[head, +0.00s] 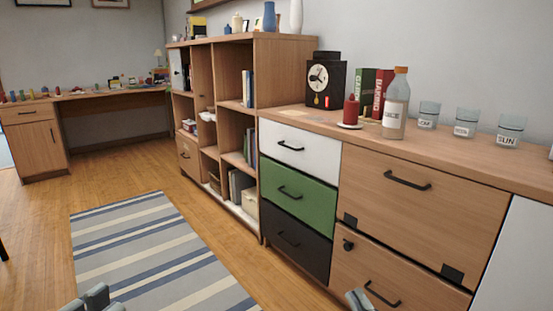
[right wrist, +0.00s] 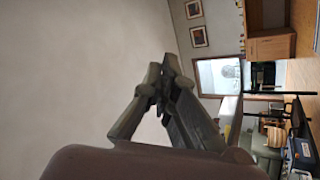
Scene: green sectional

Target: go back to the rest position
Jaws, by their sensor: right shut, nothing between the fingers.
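My right gripper (head: 358,299) shows at the bottom edge of the head view, in front of the lower wooden drawer. It is shut and empty. In the right wrist view its fingers (right wrist: 163,85) meet against a bare pale wall. My left gripper (head: 92,299) shows only in part at the bottom left, above the striped rug; I cannot tell whether it is open. Nothing shows in it.
A long wooden cabinet (head: 405,215) with drawers runs along the right. A bottle (head: 396,112), several glasses and a clock (head: 322,83) stand on top. A shelf unit (head: 223,125) stands behind. The striped rug (head: 150,250) and floor are clear.

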